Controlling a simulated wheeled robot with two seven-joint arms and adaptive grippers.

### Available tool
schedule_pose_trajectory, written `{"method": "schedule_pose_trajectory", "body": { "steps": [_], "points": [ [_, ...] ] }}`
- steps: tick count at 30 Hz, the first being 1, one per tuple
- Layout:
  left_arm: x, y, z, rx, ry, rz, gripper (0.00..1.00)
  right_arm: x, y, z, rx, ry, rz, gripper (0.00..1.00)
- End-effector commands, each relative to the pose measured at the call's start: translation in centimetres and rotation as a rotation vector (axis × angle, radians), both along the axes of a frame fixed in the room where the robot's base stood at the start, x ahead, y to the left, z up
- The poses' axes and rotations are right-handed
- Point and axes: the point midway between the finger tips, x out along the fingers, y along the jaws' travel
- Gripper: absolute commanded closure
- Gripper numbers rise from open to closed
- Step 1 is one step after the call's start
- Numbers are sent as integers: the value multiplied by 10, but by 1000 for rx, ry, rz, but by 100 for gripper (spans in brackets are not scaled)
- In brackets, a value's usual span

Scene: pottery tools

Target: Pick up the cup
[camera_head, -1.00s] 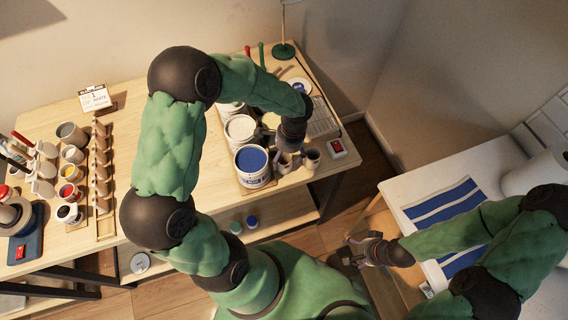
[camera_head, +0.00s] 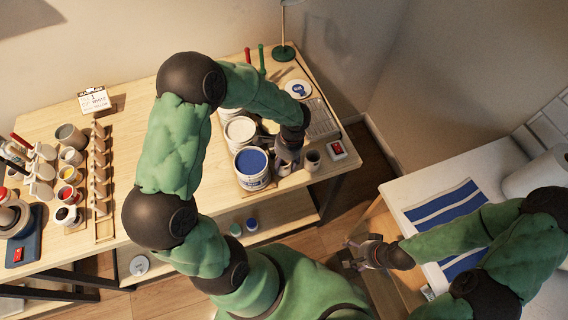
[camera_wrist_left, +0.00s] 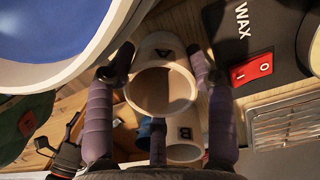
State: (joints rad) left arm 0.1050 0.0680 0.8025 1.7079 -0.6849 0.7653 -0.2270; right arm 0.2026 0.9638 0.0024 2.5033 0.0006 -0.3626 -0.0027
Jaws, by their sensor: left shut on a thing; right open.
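In the left wrist view, a pale cup marked A (camera_wrist_left: 160,90) sits between the fingers of my left gripper (camera_wrist_left: 158,72), which is shut on it. The cup's open mouth faces the camera. A second pale cup marked B (camera_wrist_left: 186,134) is just below it in that view, partly hidden by a finger. In the head view, my left gripper (camera_head: 284,166) is beside the blue paint bucket, and its hand hides most of the held cup. A grey cup (camera_head: 313,159) stands to its right. My right gripper (camera_head: 362,252) is open and empty beyond the table's edge.
The blue paint bucket (camera_head: 252,166) stands close on the left of the hand; its rim fills the wrist view's upper left. A WAX device (camera_head: 337,149) with a red switch is to the right. A white bucket (camera_head: 240,130) and a grille (camera_head: 321,120) are behind.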

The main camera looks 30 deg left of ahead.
Motion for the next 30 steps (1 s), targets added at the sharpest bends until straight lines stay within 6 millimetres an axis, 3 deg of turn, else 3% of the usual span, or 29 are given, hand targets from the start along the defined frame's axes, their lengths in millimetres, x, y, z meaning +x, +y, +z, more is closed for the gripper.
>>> {"method": "schedule_pose_trajectory", "body": {
  "steps": [5,11,21,30],
  "points": [
    [0,0,6,0,0,1,80,0,0,1,0,0,0,23],
    [1,0,31,1,-3,0,80,0,0,5,0,0,0,23],
    [-35,-48,97,0,-3,-8,80,0,0,15,0,0,0,23],
    [-71,-95,121,0,-2,-5,80,0,0,18,0,0,0,23]
  ]
}}
